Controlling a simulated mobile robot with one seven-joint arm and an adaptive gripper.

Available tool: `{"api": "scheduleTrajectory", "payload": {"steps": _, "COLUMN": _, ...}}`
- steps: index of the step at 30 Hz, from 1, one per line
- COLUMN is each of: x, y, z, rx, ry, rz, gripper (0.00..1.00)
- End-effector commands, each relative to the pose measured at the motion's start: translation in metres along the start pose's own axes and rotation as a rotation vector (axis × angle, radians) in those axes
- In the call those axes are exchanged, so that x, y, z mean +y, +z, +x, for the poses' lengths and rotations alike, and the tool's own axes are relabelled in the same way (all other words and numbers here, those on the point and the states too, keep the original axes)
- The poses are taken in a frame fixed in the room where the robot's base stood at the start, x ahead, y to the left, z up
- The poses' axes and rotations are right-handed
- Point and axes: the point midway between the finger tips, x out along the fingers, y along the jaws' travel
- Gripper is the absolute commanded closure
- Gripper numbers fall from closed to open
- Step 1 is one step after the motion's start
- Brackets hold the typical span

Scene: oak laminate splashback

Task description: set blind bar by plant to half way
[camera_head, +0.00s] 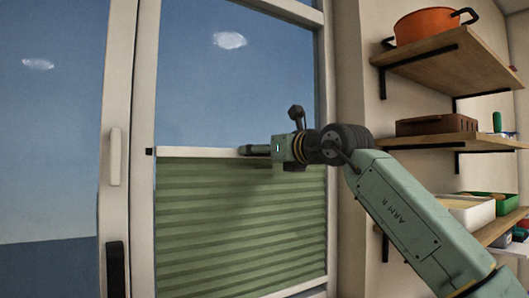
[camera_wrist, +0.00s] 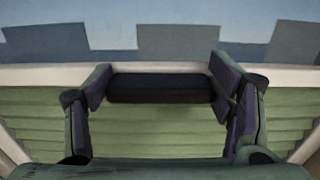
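The blind (camera_head: 235,225) is green and pleated and covers the lower part of the window pane. Its pale bar (camera_head: 200,152) runs level along its top edge, with clear glass above it. My gripper (camera_head: 262,150) is at the bar, right of the pane's middle. In the wrist view the bar (camera_wrist: 40,75) crosses the picture, with a dark handle (camera_wrist: 160,88) on it. My gripper's fingers (camera_wrist: 162,80) stand at the two ends of this handle and appear to touch it. The exact contact is partly hidden by the finger pads. No plant is clearly visible.
Wooden shelves stand on the wall to the right, with an orange pot (camera_head: 432,24), a brown box (camera_head: 437,124) and a white tray (camera_head: 468,212). A window handle (camera_head: 115,157) is on the frame at left. The glass above the bar is unobstructed.

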Motion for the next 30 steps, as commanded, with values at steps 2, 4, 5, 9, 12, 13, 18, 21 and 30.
{"api": "scheduleTrajectory", "payload": {"steps": 2, "x": 0.0, "y": 0.0, "z": 0.0, "rx": -0.001, "ry": 0.0, "rz": 0.0, "gripper": 0.19}}
{"api": "scheduleTrajectory", "payload": {"steps": 4, "x": 0.0, "y": 0.0, "z": 0.0, "rx": 0.0, "ry": 0.0, "rz": 0.0, "gripper": 0.15}}
{"api": "scheduleTrajectory", "payload": {"steps": 5, "x": 0.0, "y": 0.0, "z": 0.0, "rx": 0.0, "ry": 0.0, "rz": 0.0, "gripper": 0.13}}
{"api": "scheduleTrajectory", "payload": {"steps": 9, "x": 0.0, "y": -0.001, "z": 0.0, "rx": 0.002, "ry": 0.0, "rz": 0.0, "gripper": 0.05}}
{"api": "scheduleTrajectory", "payload": {"steps": 12, "x": 0.0, "y": -0.001, "z": 0.0, "rx": 0.002, "ry": 0.0, "rz": 0.0, "gripper": 0.05}}
{"api": "scheduleTrajectory", "payload": {"steps": 13, "x": 0.0, "y": -0.001, "z": 0.0, "rx": 0.002, "ry": 0.0, "rz": 0.0, "gripper": 0.05}}
{"api": "scheduleTrajectory", "payload": {"steps": 18, "x": 0.0, "y": -0.001, "z": -0.001, "rx": 0.003, "ry": 0.0, "rz": 0.0, "gripper": 0.05}}
{"api": "scheduleTrajectory", "payload": {"steps": 21, "x": -0.001, "y": -0.001, "z": -0.007, "rx": 0.003, "ry": -0.002, "rz": 0.0, "gripper": 0.05}}
{"api": "scheduleTrajectory", "payload": {"steps": 30, "x": -0.002, "y": -0.001, "z": -0.065, "rx": 0.002, "ry": -0.004, "rz": -0.001, "gripper": 0.05}}
